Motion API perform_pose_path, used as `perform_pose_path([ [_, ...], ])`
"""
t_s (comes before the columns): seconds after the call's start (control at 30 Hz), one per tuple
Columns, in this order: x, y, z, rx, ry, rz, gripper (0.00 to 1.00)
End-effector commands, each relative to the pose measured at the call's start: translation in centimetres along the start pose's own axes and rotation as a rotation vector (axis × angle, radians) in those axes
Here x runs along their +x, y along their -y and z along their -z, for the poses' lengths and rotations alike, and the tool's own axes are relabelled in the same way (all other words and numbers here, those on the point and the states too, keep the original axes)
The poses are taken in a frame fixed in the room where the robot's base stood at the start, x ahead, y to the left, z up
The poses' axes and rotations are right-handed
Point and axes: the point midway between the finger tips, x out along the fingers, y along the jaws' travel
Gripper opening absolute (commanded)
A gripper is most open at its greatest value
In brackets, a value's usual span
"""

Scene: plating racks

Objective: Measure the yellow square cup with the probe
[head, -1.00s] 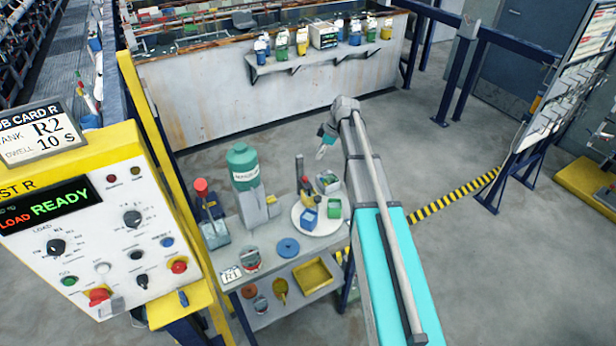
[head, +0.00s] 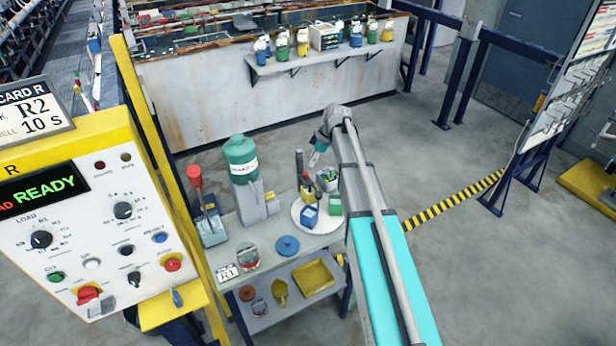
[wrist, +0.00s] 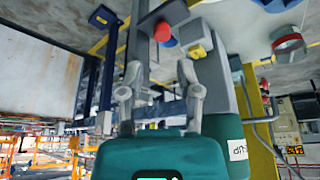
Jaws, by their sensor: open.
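My gripper (head: 315,160) is above the back of the cart in the head view, pointing down and left. In the wrist view its two fingers (wrist: 160,72) stand apart with nothing clearly held between them. A small yellow thing (head: 308,192) shows on the white round plate (head: 300,228), partly hidden behind a blue square cup (head: 310,216); I cannot tell whether it is the yellow square cup. A green square cup (head: 335,205) stands beside the blue one. I cannot pick out the probe with certainty.
The control panel (head: 90,220) stands at left.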

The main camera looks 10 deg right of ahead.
Motion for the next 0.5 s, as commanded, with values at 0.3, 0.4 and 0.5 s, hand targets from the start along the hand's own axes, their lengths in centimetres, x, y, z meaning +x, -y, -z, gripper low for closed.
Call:
perform_pose_path([
  [0.3,3.0,0.0,-0.2,0.001,0.0,0.0,0.44],
  [0.4,3.8,0.0,-0.2,0.001,0.0,0.0,0.44],
  [0.5,4.6,0.0,-0.2,0.0,0.0,0.0,0.44],
])
